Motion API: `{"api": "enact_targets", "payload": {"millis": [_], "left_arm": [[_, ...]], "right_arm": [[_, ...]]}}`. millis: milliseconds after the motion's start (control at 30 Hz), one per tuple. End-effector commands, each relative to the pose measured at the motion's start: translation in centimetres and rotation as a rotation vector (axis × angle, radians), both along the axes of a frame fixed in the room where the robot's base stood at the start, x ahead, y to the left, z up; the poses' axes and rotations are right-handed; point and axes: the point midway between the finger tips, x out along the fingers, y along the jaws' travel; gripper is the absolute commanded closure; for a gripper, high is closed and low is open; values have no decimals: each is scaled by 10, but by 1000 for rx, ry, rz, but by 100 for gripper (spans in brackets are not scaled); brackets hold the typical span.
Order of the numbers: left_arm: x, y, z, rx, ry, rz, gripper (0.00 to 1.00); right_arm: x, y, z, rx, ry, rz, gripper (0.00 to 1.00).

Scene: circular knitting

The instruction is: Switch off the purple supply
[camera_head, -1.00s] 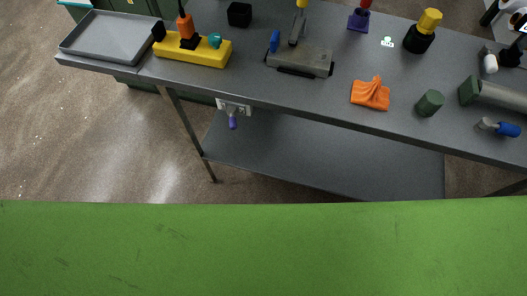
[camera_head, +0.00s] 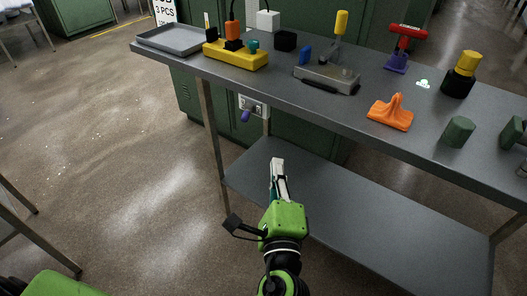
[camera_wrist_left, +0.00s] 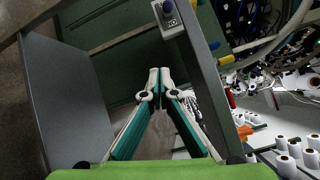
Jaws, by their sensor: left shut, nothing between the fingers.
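The purple supply handle (camera_head: 246,115) hangs below a light grey plate (camera_head: 255,105) with a fitting, mounted at the workbench's underside. My right gripper is not in view.
The grey workbench (camera_head: 320,105) holds a yellow power strip (camera_head: 235,56), a tray (camera_head: 178,39), an orange cloth (camera_head: 390,114) and other tools. A lower shelf (camera_head: 350,205) lies under it. Bench legs (camera_head: 211,140) stand nearby. Open floor is at left.

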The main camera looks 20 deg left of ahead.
Motion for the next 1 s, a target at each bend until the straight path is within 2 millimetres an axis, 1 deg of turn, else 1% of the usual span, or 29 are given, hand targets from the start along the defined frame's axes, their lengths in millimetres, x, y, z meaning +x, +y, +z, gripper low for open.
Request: {"api": "enact_targets", "payload": {"millis": [100, 200, 467, 567, 667, 767, 1000], "left_arm": [[-5, 8, 15, 16, -35, 28, 100], [-7, 10, 20, 21, -44, 37, 100], [-7, 10, 20, 21, -43, 35, 100], [-3, 11, 21, 21, -43, 35, 100], [6, 13, 22, 21, -45, 34, 100], [22, 19, 24, 20, -46, 35, 100], [72, 35, 27, 21, -46, 35, 100]], "right_arm": [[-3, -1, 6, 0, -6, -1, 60], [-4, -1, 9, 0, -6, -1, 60], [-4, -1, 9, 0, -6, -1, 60], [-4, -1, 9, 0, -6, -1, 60], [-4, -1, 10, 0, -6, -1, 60], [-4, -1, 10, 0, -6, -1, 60], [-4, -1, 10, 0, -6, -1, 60]]}}
